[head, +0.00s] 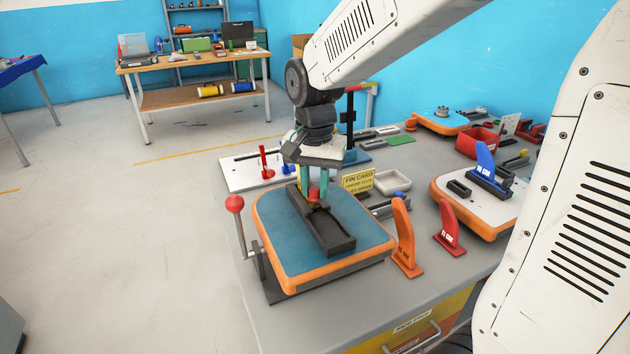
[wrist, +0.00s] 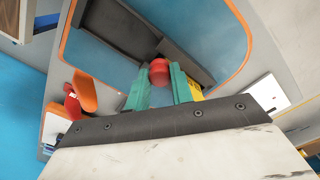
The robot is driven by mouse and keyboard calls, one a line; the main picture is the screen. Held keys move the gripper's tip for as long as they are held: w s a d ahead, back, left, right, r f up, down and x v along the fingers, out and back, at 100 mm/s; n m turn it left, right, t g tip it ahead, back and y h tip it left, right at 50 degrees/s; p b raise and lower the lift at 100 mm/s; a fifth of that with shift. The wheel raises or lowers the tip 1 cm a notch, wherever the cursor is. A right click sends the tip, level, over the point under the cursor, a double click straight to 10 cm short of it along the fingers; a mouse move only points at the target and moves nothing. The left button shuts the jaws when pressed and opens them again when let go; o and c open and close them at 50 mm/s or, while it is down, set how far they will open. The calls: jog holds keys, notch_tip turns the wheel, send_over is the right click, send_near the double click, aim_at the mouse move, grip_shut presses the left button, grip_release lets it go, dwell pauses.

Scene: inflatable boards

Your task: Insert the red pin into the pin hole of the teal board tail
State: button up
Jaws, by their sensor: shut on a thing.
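The teal board tail (head: 282,252) has an orange rim and lies on the near bench, with a long dark fin box (head: 332,238) on its deck. In the wrist view the board (wrist: 100,62) fills the upper middle. My gripper (head: 313,190) is above the far end of the fin box, pointing down. Its teal fingers (wrist: 160,84) are shut on the red pin (wrist: 159,71), whose round red head shows between them. The pin also shows in the head view (head: 313,193). Its lower end and the pin hole are hidden, so I cannot tell whether they touch.
A red-knobbed lever (head: 234,204) stands left of the board. An orange fin (head: 404,240) and a red fin (head: 448,228) stand to its right. A white board (head: 487,213) with a blue fin lies farther right. A yellow fin card (head: 358,181) stands behind.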

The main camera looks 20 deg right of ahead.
aim_at(316, 189)
jog(key=shift+f, duration=0.85)
jog(key=o, duration=1)
notch_tip(316, 189, up, 8)
jog(key=shift+f, duration=0.1)
jog(key=shift+s+f+n, duration=0.15)
jog(key=shift+s+n, duration=0.05)
jog(key=shift+n, duration=0.4)
jog(key=s+d+n, duration=0.1)
jog(key=s+n, duration=0.1)
jog(key=s, duration=0.5)
jog(key=s+d+n+t, duration=0.1)
jog(key=s+n, duration=0.1)
jog(key=s, duration=0.5)
jog(key=s+d+n, duration=0.1)
jog(key=s+n, duration=0.1)
jog(key=s, duration=0.5)
jog(key=shift+s+f+n, duration=0.2)
jog(key=shift+s+n, duration=0.1)
jog(key=shift+s, duration=0.05)
